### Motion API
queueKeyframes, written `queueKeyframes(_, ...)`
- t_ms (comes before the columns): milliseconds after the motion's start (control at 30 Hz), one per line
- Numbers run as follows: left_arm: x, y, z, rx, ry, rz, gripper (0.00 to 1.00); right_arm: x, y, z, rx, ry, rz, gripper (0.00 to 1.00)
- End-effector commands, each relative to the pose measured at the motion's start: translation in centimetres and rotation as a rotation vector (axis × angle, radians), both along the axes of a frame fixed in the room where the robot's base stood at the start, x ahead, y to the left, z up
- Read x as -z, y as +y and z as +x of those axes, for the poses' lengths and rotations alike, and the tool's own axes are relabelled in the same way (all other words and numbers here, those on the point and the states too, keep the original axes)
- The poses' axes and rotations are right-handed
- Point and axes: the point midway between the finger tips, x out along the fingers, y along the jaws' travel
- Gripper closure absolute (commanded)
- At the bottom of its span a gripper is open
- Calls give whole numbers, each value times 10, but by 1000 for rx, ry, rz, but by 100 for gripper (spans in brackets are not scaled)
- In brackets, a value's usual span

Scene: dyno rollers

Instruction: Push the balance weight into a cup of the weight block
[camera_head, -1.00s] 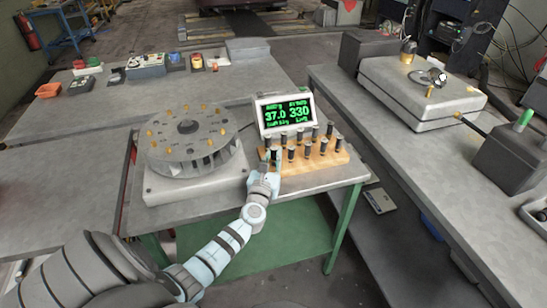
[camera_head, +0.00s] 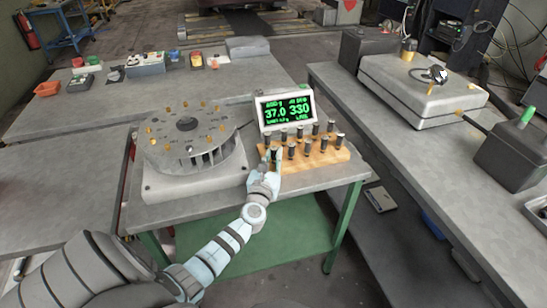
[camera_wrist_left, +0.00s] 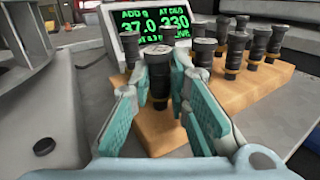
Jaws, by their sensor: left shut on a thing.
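A wooden weight block (camera_head: 322,160) holds several black cylindrical weights with metal tops, standing upright in rows. My left gripper (camera_head: 273,157) is at the block's near left corner. In the left wrist view its teal-padded fingers (camera_wrist_left: 160,92) are shut on a black balance weight (camera_wrist_left: 158,62), one on each side. That weight stands upright at the block's near end; the block (camera_wrist_left: 158,130) shows below it. I cannot tell how deep its lower end sits in a cup. My right gripper is not in view.
A finned round rotor (camera_head: 190,140) with yellow studs stands left of the block. A display (camera_head: 284,110) with green figures stands behind the block. A grey bench with a metal box (camera_head: 420,92) lies to the right. A small black disc (camera_wrist_left: 44,146) lies left of my gripper.

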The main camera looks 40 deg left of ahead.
Motion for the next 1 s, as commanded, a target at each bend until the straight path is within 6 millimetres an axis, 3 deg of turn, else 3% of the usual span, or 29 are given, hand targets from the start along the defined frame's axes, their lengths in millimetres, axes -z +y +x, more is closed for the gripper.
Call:
queueKeyframes(33, 2, 0, 0, 0, 0, 0, 100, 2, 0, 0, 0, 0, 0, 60)
queueKeyframes(67, 1, 0, 0, 0, 0, 0, 79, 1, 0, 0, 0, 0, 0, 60)
queueKeyframes(200, 1, 0, 0, 0, 0, 0, 60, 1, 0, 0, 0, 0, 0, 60)
queueKeyframes(567, 2, -4, -8, 1, 1, 0, 60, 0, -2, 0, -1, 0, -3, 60)
queueKeyframes(900, 4, -40, -86, 1, 3, -1, 60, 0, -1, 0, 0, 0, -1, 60)
queueKeyframes(1000, 4, -48, -101, 1, 3, 0, 60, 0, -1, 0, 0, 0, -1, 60)
